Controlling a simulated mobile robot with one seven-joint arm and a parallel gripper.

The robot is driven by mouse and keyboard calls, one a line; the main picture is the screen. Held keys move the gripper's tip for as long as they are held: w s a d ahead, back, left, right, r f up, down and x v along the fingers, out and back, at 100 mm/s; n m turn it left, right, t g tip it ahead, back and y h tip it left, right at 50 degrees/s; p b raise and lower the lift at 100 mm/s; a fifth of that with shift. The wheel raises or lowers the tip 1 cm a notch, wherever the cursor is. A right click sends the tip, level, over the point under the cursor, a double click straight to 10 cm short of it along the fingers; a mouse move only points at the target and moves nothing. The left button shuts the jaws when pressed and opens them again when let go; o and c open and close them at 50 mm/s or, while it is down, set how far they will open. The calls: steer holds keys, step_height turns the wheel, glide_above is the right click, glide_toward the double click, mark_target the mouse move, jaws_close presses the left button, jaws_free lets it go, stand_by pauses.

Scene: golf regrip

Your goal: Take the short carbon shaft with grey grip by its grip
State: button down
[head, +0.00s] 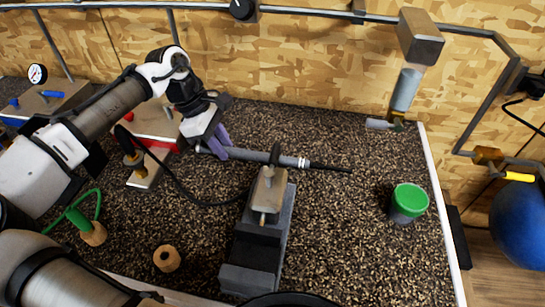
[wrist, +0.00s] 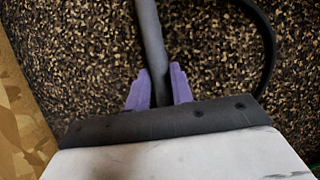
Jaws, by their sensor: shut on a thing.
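The short carbon shaft has a grey grip (head: 245,154) on its left part and a thin black end (head: 330,168) to the right, with light bands between them. It lies roughly level across the top of a grey vise (head: 262,235), where a dark piece stands at the grip. I cannot tell whether the vise clamps it. My gripper (head: 218,147) has its purple fingers shut on the grey grip, left of the vise. In the wrist view the grip (wrist: 150,40) runs between my gripper's fingers (wrist: 158,88); its near end is hidden.
A black hose (head: 178,185) loops beside the grip toward the vise. A green-lidded cup (head: 408,202) stands at the right. A grey cylinder (head: 405,90) hangs over the back right. The bench between vise and cup is clear.

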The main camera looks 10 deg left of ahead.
steer(key=shift+r, duration=0.15)
step_height(320, 180, up, 20)
steer(key=b, duration=0.1)
stand_by(0.6)
step_height(320, 180, up, 10)
steer(key=p, duration=1)
steer(key=shift+f, duration=0.2)
